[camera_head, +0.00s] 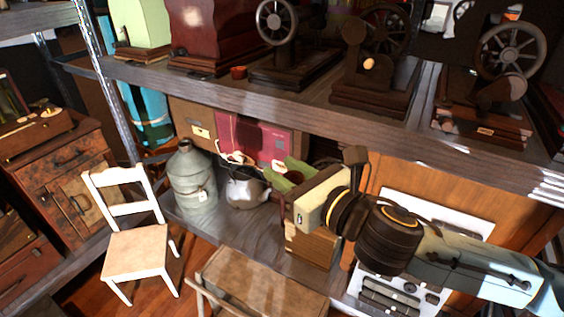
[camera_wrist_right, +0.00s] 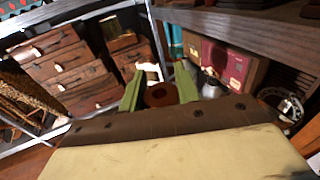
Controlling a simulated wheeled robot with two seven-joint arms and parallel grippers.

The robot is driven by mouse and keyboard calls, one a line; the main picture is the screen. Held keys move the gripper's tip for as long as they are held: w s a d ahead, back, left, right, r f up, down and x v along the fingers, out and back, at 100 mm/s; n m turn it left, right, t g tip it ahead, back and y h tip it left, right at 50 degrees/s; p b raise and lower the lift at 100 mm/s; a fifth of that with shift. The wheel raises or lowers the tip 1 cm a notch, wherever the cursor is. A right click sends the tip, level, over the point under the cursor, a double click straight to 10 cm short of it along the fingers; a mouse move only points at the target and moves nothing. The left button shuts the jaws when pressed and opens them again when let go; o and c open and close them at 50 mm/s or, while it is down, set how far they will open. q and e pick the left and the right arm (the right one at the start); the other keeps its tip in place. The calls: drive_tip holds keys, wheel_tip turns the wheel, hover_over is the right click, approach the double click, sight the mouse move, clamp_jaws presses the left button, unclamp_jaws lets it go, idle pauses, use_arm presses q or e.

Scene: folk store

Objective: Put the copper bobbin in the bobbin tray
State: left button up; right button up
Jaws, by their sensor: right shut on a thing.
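My right gripper (camera_head: 284,176) reaches in from the right, below the upper shelf and in front of the lower one. Its two green fingers are shut on a round reddish-brown piece, which I take for the copper bobbin (camera_wrist_right: 160,95). In the right wrist view the bobbin sits between the fingers (camera_wrist_right: 158,88), with a dark hole in its middle. In the head view it is mostly hidden by the fingers. I cannot pick out the bobbin tray in either view. My left gripper is not in view.
The upper shelf (camera_head: 215,92) carries several old machines with wheels and a small reddish pot (camera_head: 238,72). Below stand a grey milk can (camera_head: 192,178), a metal pot (camera_head: 245,188) and a red box (camera_head: 240,138). A white chair (camera_head: 135,240) stands at left.

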drive_tip(key=f+n+g+y, duration=0.1)
drive_tip(key=n+g, duration=0.1)
drive_tip(key=d+f+n+g+y, duration=0.1)
drive_tip(key=n+g+y, duration=0.1)
drive_tip(key=g, duration=0.1)
drive_tip(key=s+d+f+n+g+y, duration=0.1)
drive_tip(key=n+g+y, duration=0.1)
drive_tip(key=g, duration=0.1)
drive_tip(key=shift+d+f+n, duration=0.1)
drive_tip(key=shift+f+n, duration=0.2)
drive_tip(key=shift+s+d+f+n+g+y, duration=0.2)
drive_tip(key=shift+f+n+g+y, duration=0.2)
drive_tip(key=shift+n+g, duration=0.5)
drive_tip(key=shift+s+d+f+n+g+y, duration=0.15)
drive_tip(key=shift+f+n+g+y, duration=0.25)
drive_tip(key=shift+g, duration=0.9)
